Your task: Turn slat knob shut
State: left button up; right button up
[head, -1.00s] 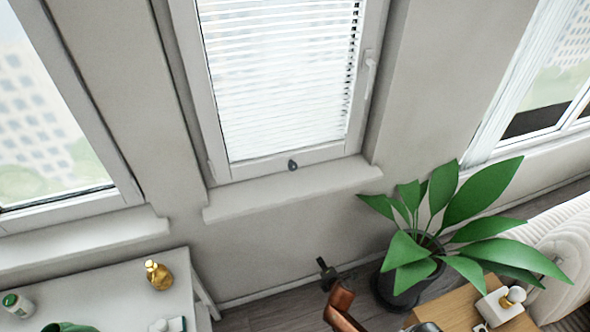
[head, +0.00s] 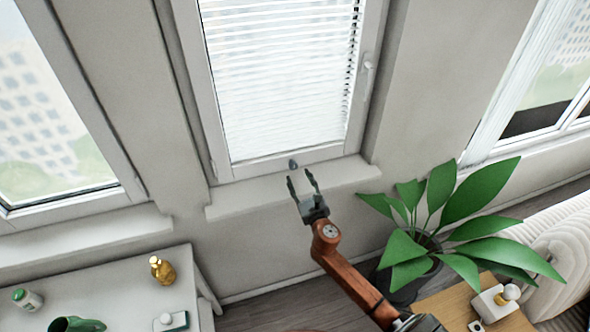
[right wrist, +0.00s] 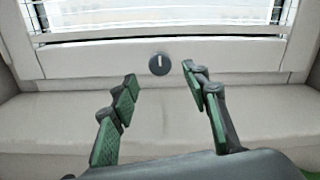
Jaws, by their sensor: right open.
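The slat knob (head: 292,164) is a small dark round knob on the bottom rail of the middle window frame, below the white slat blind (head: 280,85). In the right wrist view the knob (right wrist: 159,64) shows a light upright mark on its face. My right gripper (head: 302,177) is open and empty, just in front of and below the knob, with its fingers pointing up toward it. In the right wrist view the gripper (right wrist: 158,74) has its fingers spread, with the knob appearing between and beyond the tips, apart from them. My left gripper is not in view.
A white sill (head: 250,197) juts out below the knob, under my right gripper. A window handle (head: 368,78) is on the right of the frame. A potted plant (head: 440,230) stands at right. A white table (head: 110,280) with a gold bottle (head: 161,270) is at left.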

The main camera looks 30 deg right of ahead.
aim_at(294, 168)
jog(key=x, duration=0.6)
jog(key=shift+c, duration=0.2)
jog(key=c, duration=1.1)
